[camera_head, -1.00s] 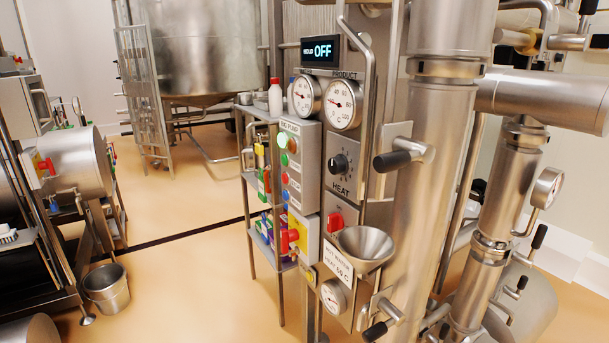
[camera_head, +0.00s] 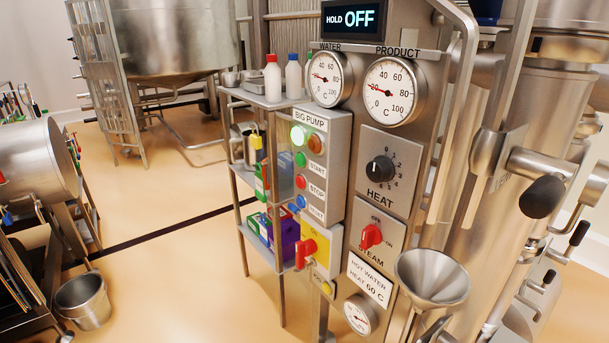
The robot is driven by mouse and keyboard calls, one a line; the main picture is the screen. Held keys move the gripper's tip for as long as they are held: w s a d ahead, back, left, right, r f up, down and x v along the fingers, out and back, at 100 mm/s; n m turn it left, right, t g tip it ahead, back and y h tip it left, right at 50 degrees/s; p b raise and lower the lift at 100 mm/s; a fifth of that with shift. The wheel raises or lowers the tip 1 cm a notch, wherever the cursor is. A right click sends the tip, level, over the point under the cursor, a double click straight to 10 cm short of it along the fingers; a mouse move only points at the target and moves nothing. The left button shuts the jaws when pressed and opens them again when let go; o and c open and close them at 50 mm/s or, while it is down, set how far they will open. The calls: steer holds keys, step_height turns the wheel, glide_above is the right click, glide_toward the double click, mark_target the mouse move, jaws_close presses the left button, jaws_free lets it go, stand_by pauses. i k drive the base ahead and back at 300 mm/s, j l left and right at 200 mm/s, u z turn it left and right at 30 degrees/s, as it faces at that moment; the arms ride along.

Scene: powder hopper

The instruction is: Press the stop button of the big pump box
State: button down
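The big pump box (camera_head: 322,148) is a grey box on the left side of the steel panel, labelled "BIG PUMP". Its red stop button (camera_head: 300,182) sits beside the "STOP" label, below the green start button (camera_head: 300,159) and above a blue button (camera_head: 300,202). At the top are a bright pale green lamp (camera_head: 298,135), which looks lit, and a dull orange lamp (camera_head: 316,142). Nothing covers the stop button. My gripper is not in view.
Below the box is a yellow plate with a red rotary switch (camera_head: 306,253). To the right are the heat knob (camera_head: 380,169), the red steam knob (camera_head: 371,236) and a jutting steel funnel (camera_head: 433,278). A shelf with bottles (camera_head: 273,80) stands behind left. Open floor lies left.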

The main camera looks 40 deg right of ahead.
mark_target(299, 181)
steer(key=i+j, duration=0.15)
steer(key=j, duration=0.2)
steer(key=i+j+z, duration=0.1)
steer(key=j, duration=0.25)
steer(key=i+j, duration=0.2)
steer(key=j, duration=0.2)
steer(key=i+j+z, duration=0.1)
steer(key=j, duration=0.25)
steer(key=i+j, duration=0.15)
steer(key=j, duration=0.2)
steer(key=i+j+z, duration=0.1)
steer(key=j, duration=0.3)
steer(key=i, duration=0.05)
